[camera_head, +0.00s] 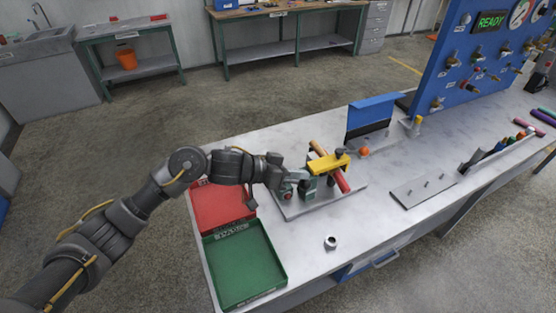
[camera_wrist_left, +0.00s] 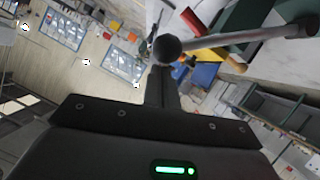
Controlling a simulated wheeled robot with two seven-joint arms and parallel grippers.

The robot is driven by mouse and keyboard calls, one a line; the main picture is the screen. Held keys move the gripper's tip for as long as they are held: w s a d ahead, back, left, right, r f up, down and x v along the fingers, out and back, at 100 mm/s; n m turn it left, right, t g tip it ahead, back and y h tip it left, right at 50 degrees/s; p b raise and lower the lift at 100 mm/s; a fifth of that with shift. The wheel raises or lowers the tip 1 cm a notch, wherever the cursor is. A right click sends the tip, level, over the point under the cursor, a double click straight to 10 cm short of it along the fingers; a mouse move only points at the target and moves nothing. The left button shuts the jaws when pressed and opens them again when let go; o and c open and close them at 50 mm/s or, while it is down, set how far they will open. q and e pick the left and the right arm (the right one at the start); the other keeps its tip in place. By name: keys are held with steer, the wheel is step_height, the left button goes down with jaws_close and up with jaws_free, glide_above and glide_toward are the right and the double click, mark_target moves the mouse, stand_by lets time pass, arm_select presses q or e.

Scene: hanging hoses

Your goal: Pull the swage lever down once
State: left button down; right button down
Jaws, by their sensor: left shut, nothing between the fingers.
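The swage lever (camera_wrist_left: 240,43) shows in the left wrist view as a grey rod ending in a dark round knob (camera_wrist_left: 167,47). The knob is just beyond my left fingertips; I cannot tell whether they touch it. In the head view the lever is hard to pick out beside my gripper. The swage press (camera_head: 303,187), a small green and grey unit, stands on a metal plate on the bench. My left gripper (camera_head: 291,177) is shut and empty, at the press's left side; its closed fingers also show in the left wrist view (camera_wrist_left: 161,88). My right gripper is out of view.
A yellow clamp piece (camera_head: 328,164) and a red hose (camera_head: 341,181) are right of the press. Red (camera_head: 222,207) and green (camera_head: 245,266) trays lie at the bench's left end. A small metal ring (camera_head: 330,242) lies in front. The blue panel (camera_head: 480,45) stands behind right.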

arm_select(q)
steer(key=shift+s+d+f, duration=0.2)
steer(key=shift+s+f, duration=0.3)
steer(key=shift+s+f+m, duration=0.1)
steer(key=shift+m, duration=0.2)
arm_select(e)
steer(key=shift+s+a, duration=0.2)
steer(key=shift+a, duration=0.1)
